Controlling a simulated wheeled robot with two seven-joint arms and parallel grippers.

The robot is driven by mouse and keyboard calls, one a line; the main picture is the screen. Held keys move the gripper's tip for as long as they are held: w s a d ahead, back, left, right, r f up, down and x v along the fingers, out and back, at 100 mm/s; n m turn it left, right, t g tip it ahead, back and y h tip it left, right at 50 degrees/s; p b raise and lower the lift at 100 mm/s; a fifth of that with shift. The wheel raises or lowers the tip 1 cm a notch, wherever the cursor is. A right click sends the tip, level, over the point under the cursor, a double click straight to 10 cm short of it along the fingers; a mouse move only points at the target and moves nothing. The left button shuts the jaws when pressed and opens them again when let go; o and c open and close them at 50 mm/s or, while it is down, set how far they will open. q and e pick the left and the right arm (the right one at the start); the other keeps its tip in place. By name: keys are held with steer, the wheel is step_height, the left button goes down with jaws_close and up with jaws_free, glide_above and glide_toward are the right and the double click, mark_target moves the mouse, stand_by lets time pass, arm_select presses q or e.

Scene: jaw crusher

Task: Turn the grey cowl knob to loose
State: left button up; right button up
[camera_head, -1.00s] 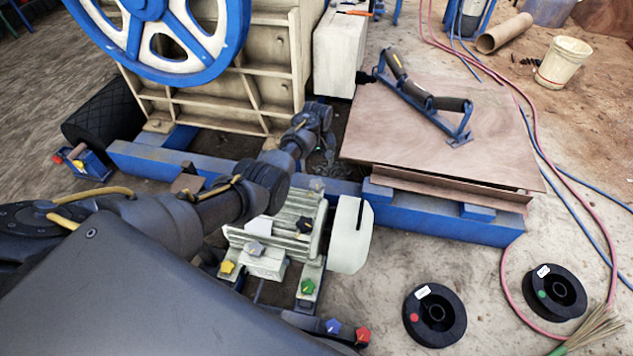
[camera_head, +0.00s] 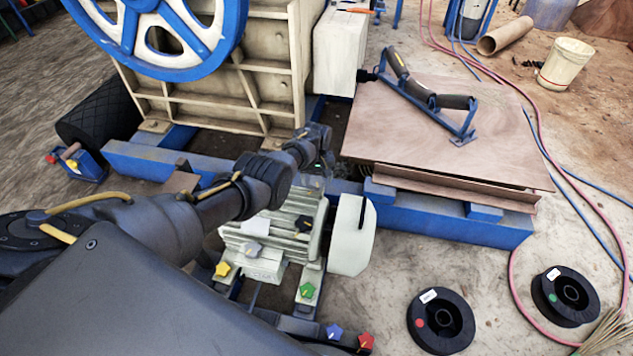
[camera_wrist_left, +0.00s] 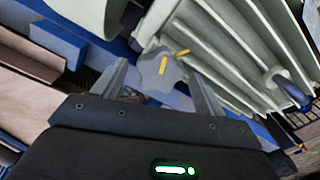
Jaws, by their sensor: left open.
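The grey cowl knob (camera_wrist_left: 157,70) is a star-shaped grey knob with a yellow pointer bar, seen in the left wrist view beside the motor's ribbed housing (camera_wrist_left: 215,50). Another short yellow mark (camera_wrist_left: 182,52) sits just beside it, at a different angle from the bar. My left gripper (camera_wrist_left: 160,80) is open, with one finger on each side of the knob; I cannot tell whether they touch it. In the head view my left gripper (camera_head: 321,165) points down behind the motor (camera_head: 275,240), near its white cowl (camera_head: 353,235). My right gripper is out of view.
Other knobs are close by: yellow (camera_head: 222,269), green (camera_head: 306,290), blue (camera_head: 334,331) and red (camera_head: 366,341). A blue frame beam (camera_head: 440,220) and brown boards (camera_head: 450,130) lie to the right.

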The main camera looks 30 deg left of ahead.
arm_select(q)
steer(key=shift+f, duration=0.2)
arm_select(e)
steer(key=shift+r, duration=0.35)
arm_select(q)
steer(key=c, duration=1)
